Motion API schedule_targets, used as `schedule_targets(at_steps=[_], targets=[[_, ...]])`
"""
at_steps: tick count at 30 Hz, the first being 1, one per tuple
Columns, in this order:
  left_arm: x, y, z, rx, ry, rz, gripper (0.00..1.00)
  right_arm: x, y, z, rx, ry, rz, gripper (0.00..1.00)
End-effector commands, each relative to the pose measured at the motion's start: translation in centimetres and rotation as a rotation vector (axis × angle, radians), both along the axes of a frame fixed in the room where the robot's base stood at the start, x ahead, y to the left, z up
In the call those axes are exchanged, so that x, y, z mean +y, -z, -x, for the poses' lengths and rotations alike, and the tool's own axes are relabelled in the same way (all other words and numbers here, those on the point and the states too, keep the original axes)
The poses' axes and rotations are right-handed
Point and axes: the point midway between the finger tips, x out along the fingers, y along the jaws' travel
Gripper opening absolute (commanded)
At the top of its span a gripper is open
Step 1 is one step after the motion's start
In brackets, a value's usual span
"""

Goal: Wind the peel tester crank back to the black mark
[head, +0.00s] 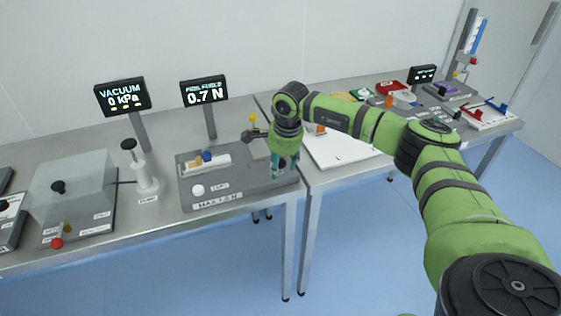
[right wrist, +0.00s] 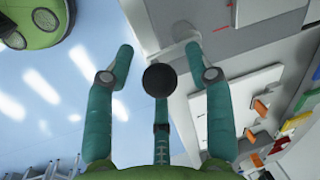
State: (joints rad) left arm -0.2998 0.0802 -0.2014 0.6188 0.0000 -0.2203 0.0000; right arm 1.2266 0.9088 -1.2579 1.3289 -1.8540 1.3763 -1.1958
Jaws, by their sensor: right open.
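The peel tester (head: 235,192) is a grey-based unit on the left bench, with a display (head: 204,92) reading 0.7 N. My right gripper (head: 280,170) points down over the right end of its base and hides part of it. In the right wrist view its teal fingers (right wrist: 165,75) are spread apart. A round black knob (right wrist: 160,80), apparently the crank knob, shows between them; I cannot tell whether any finger touches it. The crank arm and the black mark cannot be made out. My left gripper is not in view.
A vacuum chamber (head: 72,182), a white pump (head: 145,178) and a vacuum display (head: 122,96) stand to the left. A white board (head: 340,150) lies on the right bench, with coloured trays behind. The bench's front edge runs close below the gripper.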

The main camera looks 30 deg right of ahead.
Motion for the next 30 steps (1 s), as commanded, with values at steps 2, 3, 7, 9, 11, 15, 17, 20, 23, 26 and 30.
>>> schedule_targets(at_steps=[2, 3, 7, 9, 11, 15, 17, 20, 23, 26, 30], targets=[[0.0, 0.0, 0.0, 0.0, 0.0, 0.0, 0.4, 0.0, 0.0, 0.0, 0.0, 0.0, 0.0, 0.54], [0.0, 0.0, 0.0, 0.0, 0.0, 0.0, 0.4, 0.0, 0.0, 0.0, 0.001, 0.0, 0.0, 0.42], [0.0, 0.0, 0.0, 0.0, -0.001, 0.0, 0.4, 0.0, 0.0, 0.0, 0.001, 0.0, -0.001, 0.0], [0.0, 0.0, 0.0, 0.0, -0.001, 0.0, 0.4, 0.0, 0.0, 0.0, 0.001, 0.0, -0.001, 0.0], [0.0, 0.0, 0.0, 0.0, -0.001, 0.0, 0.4, 0.0, 0.0, 0.0, 0.001, 0.0, -0.001, 0.0], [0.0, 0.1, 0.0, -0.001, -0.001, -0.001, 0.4, 0.1, 0.0, 0.0, 0.001, 0.009, -0.002, 0.0], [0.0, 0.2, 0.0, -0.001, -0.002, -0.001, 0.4, 0.2, 0.1, 0.0, 0.001, 0.019, -0.002, 0.0], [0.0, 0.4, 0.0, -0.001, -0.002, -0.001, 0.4, 0.4, 0.1, 0.0, 0.002, 0.052, -0.002, 0.0], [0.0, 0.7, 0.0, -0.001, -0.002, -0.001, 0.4, 0.7, 0.2, -0.1, 0.002, 0.103, -0.002, 0.0], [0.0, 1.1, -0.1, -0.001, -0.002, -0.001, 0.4, 0.9, 0.2, -0.2, 0.002, 0.174, -0.001, 0.0], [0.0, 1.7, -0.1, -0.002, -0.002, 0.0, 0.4, 1.4, 0.3, -0.4, 0.002, 0.295, -0.002, 0.0]])
